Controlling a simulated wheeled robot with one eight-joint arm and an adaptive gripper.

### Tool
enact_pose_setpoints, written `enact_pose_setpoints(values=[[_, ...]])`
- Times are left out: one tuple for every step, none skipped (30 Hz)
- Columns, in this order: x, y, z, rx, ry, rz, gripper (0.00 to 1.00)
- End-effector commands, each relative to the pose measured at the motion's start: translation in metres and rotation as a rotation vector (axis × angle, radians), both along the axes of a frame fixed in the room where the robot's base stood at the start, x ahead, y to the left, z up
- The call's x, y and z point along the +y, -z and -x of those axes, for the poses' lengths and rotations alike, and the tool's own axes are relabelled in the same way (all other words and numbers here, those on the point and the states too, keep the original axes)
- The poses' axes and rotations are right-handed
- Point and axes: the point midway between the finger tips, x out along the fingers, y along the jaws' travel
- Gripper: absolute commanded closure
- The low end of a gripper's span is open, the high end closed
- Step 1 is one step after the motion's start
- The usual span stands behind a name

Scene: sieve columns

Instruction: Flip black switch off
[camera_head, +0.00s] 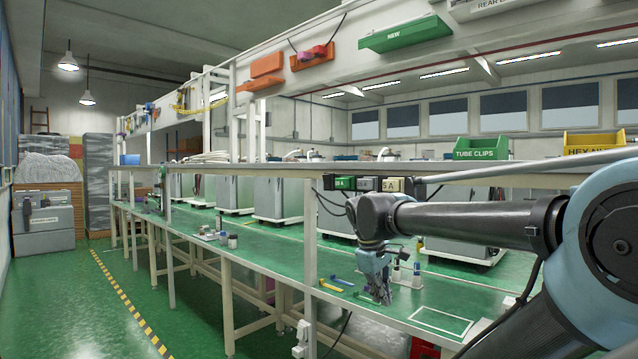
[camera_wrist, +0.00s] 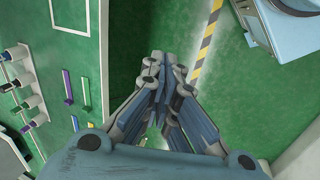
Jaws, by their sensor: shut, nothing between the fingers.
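The position of the black one's lever is too small to tell. My gripper (camera_head: 385,298) hangs pointing down, well below the boxes and near the green bench top, apart from them. In the wrist view my gripper (camera_wrist: 160,80) is shut and empty. No switch shows in the wrist view.
The green bench (camera_head: 255,258) holds yellow and blue bars (camera_head: 332,285), small bottles (camera_head: 416,272) and jars (camera_head: 228,240). The shelf (camera_head: 450,172) lies above, with a green tube clips bin (camera_head: 481,148). The floor with a striped line (camera_wrist: 208,48) is clear beside the bench.

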Motion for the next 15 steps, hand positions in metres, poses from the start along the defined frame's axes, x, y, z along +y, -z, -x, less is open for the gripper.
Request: enact_pose_setpoints(values=[[0.005, -0.017, -0.013, 0.008, -0.064, 0.034, 1.00], [0.007, -0.027, -0.020, 0.013, -0.099, 0.054, 1.00], [0.010, -0.038, -0.029, 0.021, -0.149, 0.082, 1.00], [0.013, -0.048, -0.035, 0.027, -0.184, 0.104, 1.00], [0.016, -0.057, -0.042, 0.032, -0.221, 0.125, 1.00], [0.019, -0.068, -0.050, 0.041, -0.268, 0.154, 1.00], [0.023, -0.077, -0.057, 0.048, -0.305, 0.175, 1.00], [0.026, -0.087, -0.064, 0.054, -0.341, 0.198, 1.00], [0.031, -0.098, -0.073, 0.062, -0.387, 0.227, 1.00], [0.035, -0.107, -0.079, 0.068, -0.423, 0.248, 1.00], [0.039, -0.116, -0.086, 0.075, -0.457, 0.270, 1.00], [0.045, -0.127, -0.094, 0.084, -0.504, 0.299, 1.00], [0.049, -0.136, -0.101, 0.091, -0.537, 0.322, 1.00], [0.054, -0.145, -0.107, 0.098, -0.572, 0.344, 1.00], [0.060, -0.156, -0.115, 0.108, -0.617, 0.374, 1.00]])
